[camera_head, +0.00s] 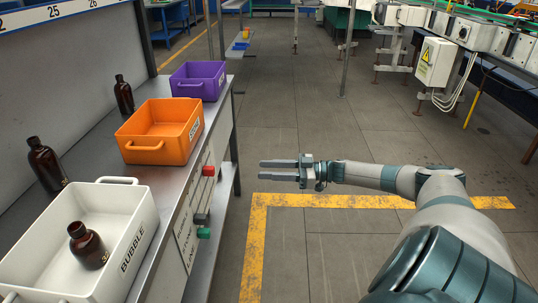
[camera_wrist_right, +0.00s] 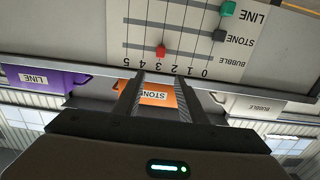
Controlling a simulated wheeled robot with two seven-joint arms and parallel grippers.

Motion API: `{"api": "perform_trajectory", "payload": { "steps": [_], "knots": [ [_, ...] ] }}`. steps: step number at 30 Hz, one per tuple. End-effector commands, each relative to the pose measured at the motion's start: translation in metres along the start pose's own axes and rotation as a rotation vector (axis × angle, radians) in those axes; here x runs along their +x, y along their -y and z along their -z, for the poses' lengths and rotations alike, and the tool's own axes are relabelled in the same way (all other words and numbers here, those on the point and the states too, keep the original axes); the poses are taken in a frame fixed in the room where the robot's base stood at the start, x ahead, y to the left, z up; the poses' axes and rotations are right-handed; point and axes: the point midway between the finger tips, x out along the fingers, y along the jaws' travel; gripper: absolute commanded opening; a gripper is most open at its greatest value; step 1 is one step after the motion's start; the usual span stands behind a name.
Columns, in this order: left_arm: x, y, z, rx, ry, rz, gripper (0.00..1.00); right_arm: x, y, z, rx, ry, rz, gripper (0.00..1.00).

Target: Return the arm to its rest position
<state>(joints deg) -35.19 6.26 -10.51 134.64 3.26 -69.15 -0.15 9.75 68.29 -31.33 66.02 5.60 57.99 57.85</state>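My right arm (camera_head: 420,190) reaches in from the right in the head view. Its gripper (camera_head: 277,169) is open and empty, with two parallel fingers pointing left toward the bench, apart from it over the floor. In the right wrist view the fingers (camera_wrist_right: 158,92) stand apart with nothing gripped between them, and the orange bin lies beyond them. My left gripper is not in view.
On the bench (camera_head: 187,186) stand a white bin (camera_head: 120,250) holding an amber bottle (camera_head: 88,246), an orange bin (camera_head: 158,132) and a purple bin (camera_head: 198,80). Two more amber bottles (camera_head: 46,165) (camera_head: 124,95) stand behind. Open floor surrounds my right gripper.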

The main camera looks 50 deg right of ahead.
Motion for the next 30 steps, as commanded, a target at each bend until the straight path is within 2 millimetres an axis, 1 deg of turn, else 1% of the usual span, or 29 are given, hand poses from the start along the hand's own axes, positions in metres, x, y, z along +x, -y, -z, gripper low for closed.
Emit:
{"api": "perform_trajectory", "payload": {
  "steps": [11, 13, 17, 20, 23, 26, 27, 29, 30],
  "knots": [
    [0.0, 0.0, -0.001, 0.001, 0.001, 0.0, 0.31, 0.0, 0.0, 0.0, 0.0, 0.0, 0.0, 0.38],
    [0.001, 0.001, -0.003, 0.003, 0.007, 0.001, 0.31, 0.001, 0.0, -0.001, 0.001, 0.0, -0.001, 0.38],
    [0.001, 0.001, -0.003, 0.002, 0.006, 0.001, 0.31, 0.007, 0.005, -0.009, 0.004, 0.002, -0.008, 0.38],
    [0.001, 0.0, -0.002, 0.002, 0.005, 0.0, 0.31, 0.019, 0.016, -0.027, 0.013, 0.009, -0.025, 0.38],
    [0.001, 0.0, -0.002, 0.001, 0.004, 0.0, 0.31, 0.039, 0.035, -0.055, 0.024, 0.023, -0.055, 0.38],
    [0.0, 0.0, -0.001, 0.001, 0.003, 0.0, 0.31, 0.064, 0.064, -0.09, 0.039, 0.048, -0.1, 0.38],
    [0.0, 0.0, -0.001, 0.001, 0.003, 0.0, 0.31, 0.074, 0.079, -0.105, 0.046, 0.064, -0.121, 0.38],
    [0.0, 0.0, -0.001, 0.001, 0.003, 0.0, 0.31, 0.088, 0.101, -0.127, 0.055, 0.089, -0.154, 0.38],
    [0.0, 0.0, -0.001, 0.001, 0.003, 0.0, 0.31, 0.097, 0.118, -0.141, 0.062, 0.11, -0.176, 0.38]
  ]
}}
